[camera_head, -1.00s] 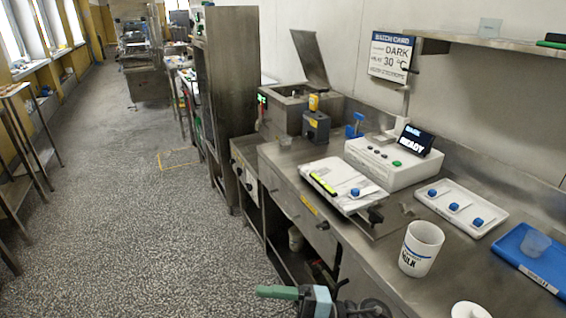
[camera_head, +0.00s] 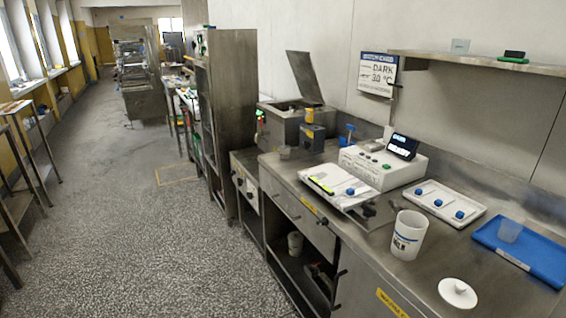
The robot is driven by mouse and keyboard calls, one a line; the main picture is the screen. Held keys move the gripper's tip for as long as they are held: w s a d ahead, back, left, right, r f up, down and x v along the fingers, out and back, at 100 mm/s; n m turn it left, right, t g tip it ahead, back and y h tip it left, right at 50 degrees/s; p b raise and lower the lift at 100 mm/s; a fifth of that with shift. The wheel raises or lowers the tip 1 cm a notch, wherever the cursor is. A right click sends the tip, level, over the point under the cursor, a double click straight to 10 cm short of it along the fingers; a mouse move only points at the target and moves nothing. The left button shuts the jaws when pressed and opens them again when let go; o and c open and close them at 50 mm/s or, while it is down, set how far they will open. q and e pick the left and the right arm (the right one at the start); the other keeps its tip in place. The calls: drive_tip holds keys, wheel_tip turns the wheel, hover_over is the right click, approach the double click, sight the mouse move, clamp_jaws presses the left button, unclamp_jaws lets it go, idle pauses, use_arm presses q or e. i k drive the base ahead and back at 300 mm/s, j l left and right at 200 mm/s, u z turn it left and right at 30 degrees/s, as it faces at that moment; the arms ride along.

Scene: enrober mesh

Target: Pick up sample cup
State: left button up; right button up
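A small clear cup (camera_head: 510,230) stands on the left part of a blue tray (camera_head: 548,258) at the right end of the steel counter. I cannot tell from a label which one is the sample cup. Neither of my grippers shows in the head view.
A large white mug (camera_head: 408,238) and a round white lid (camera_head: 457,292) stand near the counter's front. Behind are a white tray with blue-topped pieces (camera_head: 450,190), a white box with a display (camera_head: 380,168) and a white plate device (camera_head: 338,187). The aisle floor (camera_head: 130,230) is clear.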

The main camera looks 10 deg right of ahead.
sight(284, 151)
drive_tip(key=i+j+z, duration=0.2)
drive_tip(key=i, duration=0.2)
drive_tip(key=i+j+z, duration=0.2)
drive_tip(key=i+j, duration=0.2)
drive_tip(key=i+j+z, duration=0.15)
drive_tip(key=i+j, duration=0.25)
drive_tip(key=i+j+z, duration=0.2)
drive_tip(key=i+j, duration=0.15)
drive_tip(key=i+j+z, duration=0.2)
drive_tip(key=j, duration=0.4)
drive_tip(key=i+j+z, duration=0.2)
drive_tip(key=i+j, duration=0.2)
drive_tip(key=j, duration=0.15)
